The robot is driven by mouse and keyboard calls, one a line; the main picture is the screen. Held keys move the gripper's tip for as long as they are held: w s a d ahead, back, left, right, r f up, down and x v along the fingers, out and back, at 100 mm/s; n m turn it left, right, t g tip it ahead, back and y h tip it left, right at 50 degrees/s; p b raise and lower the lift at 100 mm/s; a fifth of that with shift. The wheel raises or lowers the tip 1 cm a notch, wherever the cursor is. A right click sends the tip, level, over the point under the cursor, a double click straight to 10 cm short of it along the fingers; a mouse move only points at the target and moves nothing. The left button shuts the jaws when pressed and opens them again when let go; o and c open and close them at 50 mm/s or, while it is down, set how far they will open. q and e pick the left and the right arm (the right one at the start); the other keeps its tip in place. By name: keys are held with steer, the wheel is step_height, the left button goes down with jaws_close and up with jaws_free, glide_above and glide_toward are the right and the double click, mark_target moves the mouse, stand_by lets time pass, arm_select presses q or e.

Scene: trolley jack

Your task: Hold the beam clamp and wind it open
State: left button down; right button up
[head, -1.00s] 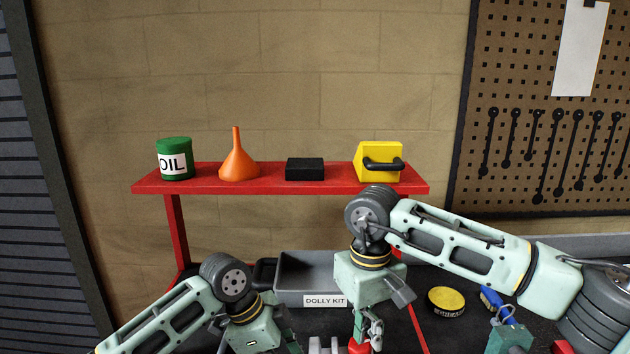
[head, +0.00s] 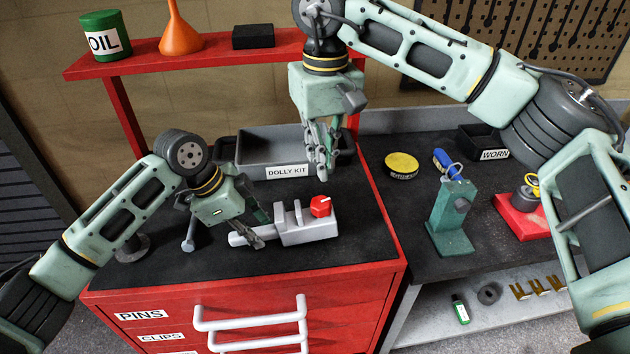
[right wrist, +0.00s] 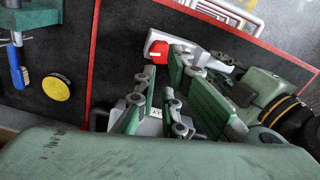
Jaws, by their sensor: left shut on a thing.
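The grey beam clamp (head: 310,232) lies on the black top of the red chest. Its red knob (head: 320,206) stands at its right end; in the right wrist view the knob (right wrist: 155,51) shows beyond the fingers. My left gripper (head: 254,232) is shut on the clamp's round left part, and its fingers partly hide that part. My right gripper (head: 321,168) points down above and behind the knob, apart from it. In the right wrist view its fingers (right wrist: 162,88) are spread, with nothing held between them.
The grey DOLLY KIT tray (head: 275,150) stands behind the clamp. A bolt-like grey part (head: 189,236) is left of my left gripper. On the bench to the right are a yellow tin (head: 401,164), a green stand (head: 452,225) and a WORN bin (head: 483,143). The chest's front right top is clear.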

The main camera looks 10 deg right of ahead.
mark_target(320, 205)
steer(key=o, duration=0.6)
steer(key=m, duration=0.6)
steer(key=shift+s+r, duration=0.1)
steer(key=shift+r, duration=0.05)
steer(key=shift+c, duration=0.2)
steer(key=shift+o, duration=0.6)
steer(key=shift+a+m, duration=0.1)
steer(key=shift+m, duration=1)
step_height(320, 205, down, 12)
steer(key=m, duration=1.5)
steer(key=shift+a+r+m+t, duration=0.1)
steer(key=shift+m+t, duration=0.2)
steer(key=shift+c, duration=0.3)
steer(key=c, duration=0.9)
steer(key=shift+n, duration=0.5)
